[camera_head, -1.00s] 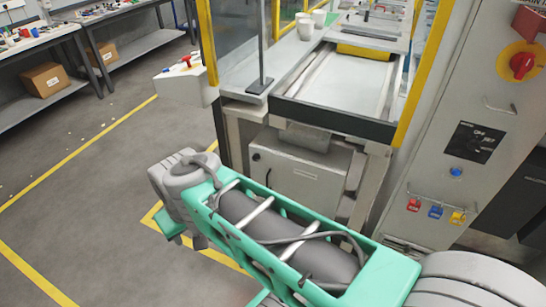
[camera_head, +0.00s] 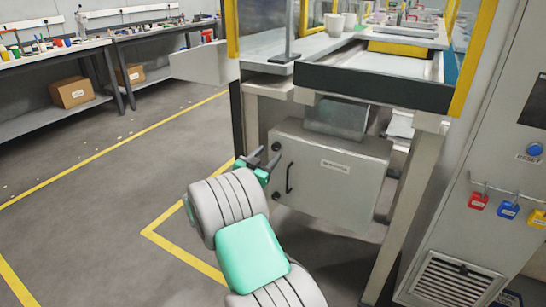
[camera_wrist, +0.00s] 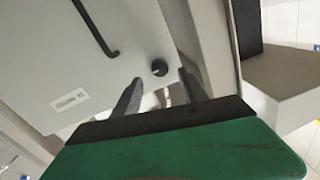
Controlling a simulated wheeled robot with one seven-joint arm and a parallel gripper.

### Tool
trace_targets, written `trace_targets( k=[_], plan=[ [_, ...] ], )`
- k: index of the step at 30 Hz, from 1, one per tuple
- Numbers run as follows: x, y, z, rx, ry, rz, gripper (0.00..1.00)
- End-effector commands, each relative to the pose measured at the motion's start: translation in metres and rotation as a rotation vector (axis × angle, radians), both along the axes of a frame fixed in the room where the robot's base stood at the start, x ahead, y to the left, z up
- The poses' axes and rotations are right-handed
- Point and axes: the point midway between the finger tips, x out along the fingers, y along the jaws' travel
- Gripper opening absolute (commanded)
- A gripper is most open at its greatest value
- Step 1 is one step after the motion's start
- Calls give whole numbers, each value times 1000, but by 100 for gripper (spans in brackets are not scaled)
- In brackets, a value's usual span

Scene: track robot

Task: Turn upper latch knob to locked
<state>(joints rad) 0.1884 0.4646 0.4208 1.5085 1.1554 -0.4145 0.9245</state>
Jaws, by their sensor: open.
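The upper latch knob (camera_head: 276,146) is a small black knob near the top left corner of the grey cabinet door (camera_head: 335,185). In the wrist view the cabinet looks upside down, and the upper knob (camera_wrist: 159,68) shows just beyond and between my fingertips. My gripper (camera_head: 264,158) is at the left edge of the cabinet, close to this knob. In the wrist view my gripper (camera_wrist: 160,80) is open, with nothing between its fingers. Whether a finger touches the knob I cannot tell. The knob's exact turn angle is too small to read.
A black bar handle (camera_head: 289,178) and a lower knob (camera_head: 277,195) sit below on the same door. A table leg (camera_head: 408,205) stands right of the cabinet, under the conveyor (camera_head: 375,85). A control panel with padlocks (camera_head: 479,200) is at right. Floor at left is clear.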

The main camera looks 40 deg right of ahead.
Motion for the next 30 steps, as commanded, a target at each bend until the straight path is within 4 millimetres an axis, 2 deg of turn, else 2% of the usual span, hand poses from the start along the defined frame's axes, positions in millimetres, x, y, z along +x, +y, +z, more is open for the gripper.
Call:
trace_targets(
  k=[3,6,16,30],
  plan=[
    [8,-23,-2,1,-1,-4,50],
    [14,-34,-1,1,1,-2,50],
    [17,-39,0,2,2,2,49],
    [16,-40,0,2,2,1,11]
  ],
)
